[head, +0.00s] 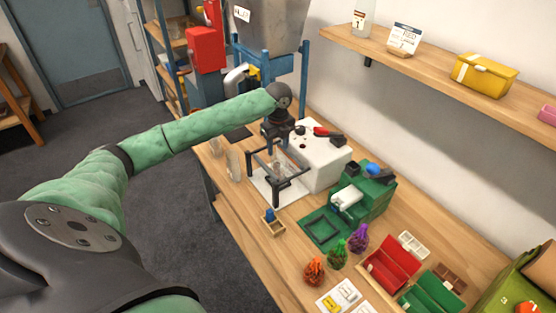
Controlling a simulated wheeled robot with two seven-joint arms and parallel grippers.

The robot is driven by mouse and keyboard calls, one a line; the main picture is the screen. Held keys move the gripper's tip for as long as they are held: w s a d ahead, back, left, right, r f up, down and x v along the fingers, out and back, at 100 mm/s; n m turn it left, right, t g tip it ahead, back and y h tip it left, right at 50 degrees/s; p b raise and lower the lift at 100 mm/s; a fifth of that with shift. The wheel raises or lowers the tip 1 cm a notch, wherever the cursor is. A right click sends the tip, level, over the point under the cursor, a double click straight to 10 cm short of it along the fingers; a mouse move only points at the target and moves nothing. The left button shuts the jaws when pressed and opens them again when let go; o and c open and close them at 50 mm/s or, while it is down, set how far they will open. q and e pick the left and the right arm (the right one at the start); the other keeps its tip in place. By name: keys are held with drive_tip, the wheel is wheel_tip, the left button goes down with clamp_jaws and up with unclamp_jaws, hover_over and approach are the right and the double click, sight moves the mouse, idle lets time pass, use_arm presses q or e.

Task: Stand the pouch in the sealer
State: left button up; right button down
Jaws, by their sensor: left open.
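My left gripper (274,176) hangs from the left arm over a white plate (265,187) on the bench, with its dark fingers apart. A pale, see-through shape shows between and behind the fingers; I cannot tell whether it is the pouch. A pale upright piece (234,163) stands to the left of the gripper, near the bench edge. A white box (325,165) with a red and black handle on top is right behind the gripper. A green machine (371,197) with a square green frame (323,230) stands to the right. I cannot tell which is the sealer. My right gripper is out of view.
A small wooden holder (272,226) with a blue top sits near the front edge. Orange (314,270), green (337,253) and purple (358,238) bundles stand before red (391,267) and green trays. A hopper (268,22) rises behind; a wall shelf (440,62) is at right.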

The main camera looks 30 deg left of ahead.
use_arm(q)
drive_tip(key=shift+r, duration=1.4)
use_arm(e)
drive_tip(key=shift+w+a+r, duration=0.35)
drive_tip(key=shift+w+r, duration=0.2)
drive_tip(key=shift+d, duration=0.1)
use_arm(q)
drive_tip(key=shift+f, duration=0.1)
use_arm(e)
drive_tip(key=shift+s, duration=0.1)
